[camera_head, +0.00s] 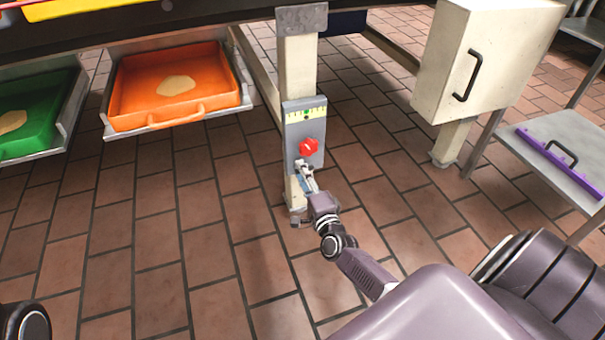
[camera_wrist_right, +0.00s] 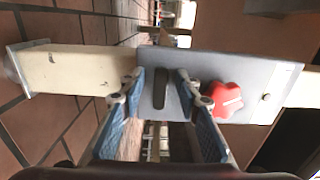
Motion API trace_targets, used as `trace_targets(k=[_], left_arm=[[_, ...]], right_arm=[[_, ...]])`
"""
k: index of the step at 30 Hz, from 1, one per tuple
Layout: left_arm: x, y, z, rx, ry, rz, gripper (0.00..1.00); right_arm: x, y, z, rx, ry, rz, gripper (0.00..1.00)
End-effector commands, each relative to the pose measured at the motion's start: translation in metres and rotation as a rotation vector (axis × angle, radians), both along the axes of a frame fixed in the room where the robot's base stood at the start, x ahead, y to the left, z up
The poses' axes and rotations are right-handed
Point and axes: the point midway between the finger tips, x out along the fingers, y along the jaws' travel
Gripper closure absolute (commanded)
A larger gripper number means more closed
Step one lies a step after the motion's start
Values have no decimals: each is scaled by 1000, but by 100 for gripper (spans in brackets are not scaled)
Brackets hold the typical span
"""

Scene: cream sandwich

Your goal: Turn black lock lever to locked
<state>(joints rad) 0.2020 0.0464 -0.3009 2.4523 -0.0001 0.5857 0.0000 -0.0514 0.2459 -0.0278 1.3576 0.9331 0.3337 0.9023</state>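The black lock lever (camera_wrist_right: 160,90) is on a grey panel (camera_wrist_right: 190,70) and shows in the right wrist view as a dark upright bar. The panel (camera_head: 317,130) is mounted on a cream post in the head view, where the lever is hidden by my gripper. My right gripper (camera_head: 304,176) is at the panel's lower part, below the red knob. In the wrist view my right gripper (camera_wrist_right: 160,92) is open, with one blue-padded finger on each side of the lever and visible gaps. Contact cannot be told. My left gripper is out of view.
A red knob (camera_head: 309,147) sits just above my right gripper, under a yellow-green scale (camera_head: 306,113). An orange tray (camera_head: 128,92) and a green tray (camera_head: 45,110) are at left. A cream cabinet (camera_head: 448,65) and a side table (camera_head: 570,128) stand right. Tiled floor is clear.

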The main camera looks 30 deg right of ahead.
Motion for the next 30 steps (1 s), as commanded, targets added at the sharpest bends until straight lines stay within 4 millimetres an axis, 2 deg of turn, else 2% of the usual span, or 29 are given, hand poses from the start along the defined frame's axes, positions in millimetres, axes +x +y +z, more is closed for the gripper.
trace_targets(k=[7, 11, 24, 30], left_arm=[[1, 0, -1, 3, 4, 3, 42], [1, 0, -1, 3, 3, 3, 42], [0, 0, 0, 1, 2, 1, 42], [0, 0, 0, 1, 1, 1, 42]], right_arm=[[-1, -1, 0, 1, -1, -1, 70], [-11, 2, -1, 2, 0, -1, 70], [-92, 22, -1, 1, 2, 0, 70], [-113, 27, 0, 0, 1, 0, 70]])
